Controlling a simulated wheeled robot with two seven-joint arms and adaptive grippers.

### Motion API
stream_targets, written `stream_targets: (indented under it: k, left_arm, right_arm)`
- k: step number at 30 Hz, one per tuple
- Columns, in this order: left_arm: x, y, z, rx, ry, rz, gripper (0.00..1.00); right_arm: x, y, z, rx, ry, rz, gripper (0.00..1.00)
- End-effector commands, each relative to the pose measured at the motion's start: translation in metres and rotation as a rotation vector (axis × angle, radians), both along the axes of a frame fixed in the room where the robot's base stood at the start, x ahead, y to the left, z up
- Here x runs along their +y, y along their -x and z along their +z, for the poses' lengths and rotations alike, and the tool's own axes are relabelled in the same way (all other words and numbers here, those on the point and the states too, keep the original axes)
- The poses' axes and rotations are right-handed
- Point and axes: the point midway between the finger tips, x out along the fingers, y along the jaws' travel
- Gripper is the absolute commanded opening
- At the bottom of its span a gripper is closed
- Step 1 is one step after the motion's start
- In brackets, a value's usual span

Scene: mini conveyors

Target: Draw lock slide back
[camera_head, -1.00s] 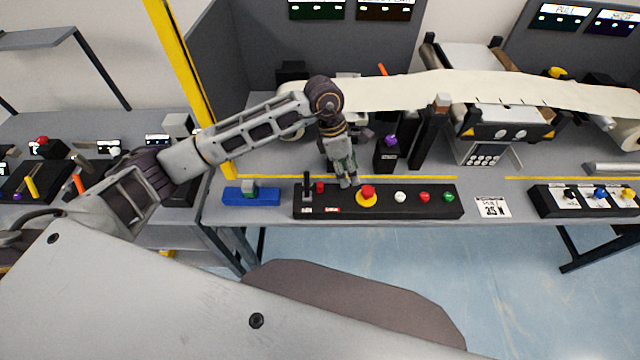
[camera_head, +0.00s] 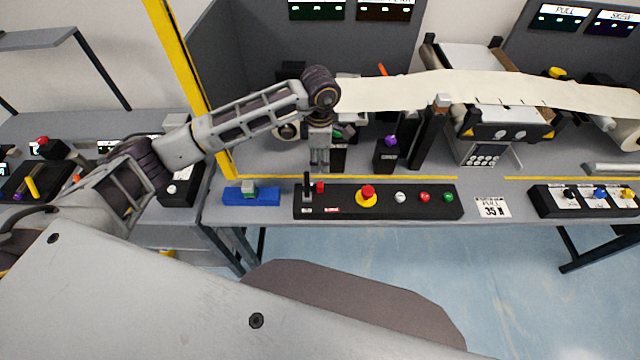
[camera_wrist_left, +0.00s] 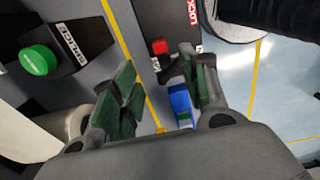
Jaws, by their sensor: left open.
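The black control panel (camera_head: 382,203) lies along the front of the table. A small red block (camera_head: 319,188), which looks like the lock slide, sits near its left end, beside an upright black lever (camera_head: 307,186). In the left wrist view the red block (camera_wrist_left: 159,47) is near a red-lettered LOCK label (camera_wrist_left: 193,12). My right gripper is not in view.
A red mushroom button (camera_head: 368,191) and smaller buttons lie right of the block. A blue base (camera_head: 251,197) with a grey-green block is left of the panel. A dark device with a purple knob (camera_head: 390,141) stands behind. The paper web (camera_head: 450,88) crosses at the back.

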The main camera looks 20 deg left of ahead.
Motion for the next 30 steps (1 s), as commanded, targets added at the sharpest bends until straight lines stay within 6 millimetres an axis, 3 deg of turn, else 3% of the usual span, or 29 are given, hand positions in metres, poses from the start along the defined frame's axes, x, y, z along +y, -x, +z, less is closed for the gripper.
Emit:
stream_targets:
  k: [30]
  left_arm:
    - [0.000, 0.000, -0.120, 0.002, 0.001, 0.000, 0.45]
  right_arm:
    - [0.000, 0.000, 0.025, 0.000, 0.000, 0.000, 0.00]
